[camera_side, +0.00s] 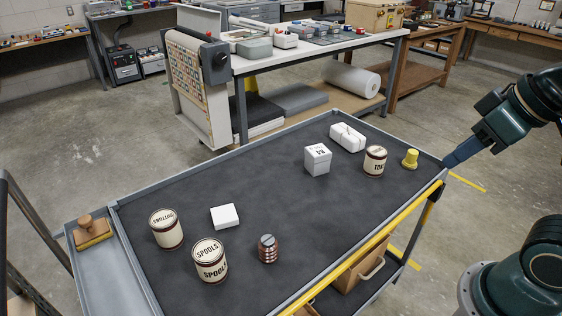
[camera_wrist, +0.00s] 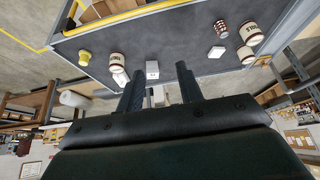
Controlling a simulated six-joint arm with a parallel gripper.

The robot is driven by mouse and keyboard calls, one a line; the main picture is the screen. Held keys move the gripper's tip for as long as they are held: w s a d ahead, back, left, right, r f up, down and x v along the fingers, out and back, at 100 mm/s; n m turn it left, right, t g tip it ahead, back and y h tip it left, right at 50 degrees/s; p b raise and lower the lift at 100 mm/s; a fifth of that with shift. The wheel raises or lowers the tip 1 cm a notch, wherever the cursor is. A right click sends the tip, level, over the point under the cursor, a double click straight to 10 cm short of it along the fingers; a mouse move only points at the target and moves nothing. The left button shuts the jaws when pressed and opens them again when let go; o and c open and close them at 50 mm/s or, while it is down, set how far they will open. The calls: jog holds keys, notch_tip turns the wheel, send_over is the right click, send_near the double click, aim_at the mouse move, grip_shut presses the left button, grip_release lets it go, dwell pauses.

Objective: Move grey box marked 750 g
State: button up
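A pale grey-white cube-like box (camera_side: 317,160) with dark marking on its front and top stands on the dark trolley top, right of centre; the marking is too small to read surely. A longer pale box (camera_side: 347,138) with dark lines on top lies behind it. A flat pale box (camera_side: 224,216) lies left of centre with no readable mark. My gripper (camera_side: 449,161) is above the trolley's right edge, apart from all boxes. In the wrist view my gripper (camera_wrist: 157,70) has its fingers apart, with the marked cube-like box (camera_wrist: 152,70) showing beyond them.
A tin (camera_side: 375,162) and a yellow knobbed piece (camera_side: 410,159) stand between my gripper and the marked box. Two cream tins (camera_side: 166,229) (camera_side: 210,260) and a copper-banded piece (camera_side: 268,249) stand at front left. The trolley has a raised grey rim (camera_side: 190,177). Its middle is clear.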

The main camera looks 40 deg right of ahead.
jog(key=c, duration=0.6)
jog(key=shift+w+r, duration=0.15)
jog(key=shift+w, duration=0.05)
grip_shut()
jog(key=w+d+r+m+g, duration=0.1)
jog(key=w+d+m, duration=0.15)
jog(key=w, duration=0.55)
jog(key=w+d+r+m+g+y, duration=0.1)
jog(key=w+m, duration=0.3)
jog(key=w, duration=0.4)
jog(key=w+d+r+m+g, duration=0.1)
jog(key=w+m, duration=0.2)
jog(key=w, duration=0.5)
jog(key=w+d+f+m+g+y, duration=0.1)
jog(key=w+d+f+m, duration=0.3)
jog(key=w+d+f, duration=0.3)
jog(key=w+d+f+m+g, duration=0.1)
jog(key=w+d+f+m, duration=0.3)
jog(key=d+f, duration=0.5)
notch_tip(320, 180, down, 5)
jog(key=w, duration=0.2)
jog(key=shift+w+r+g+y, duration=0.15)
jog(key=shift+w+g+y, duration=0.15)
jog(key=shift+w+y, duration=0.1)
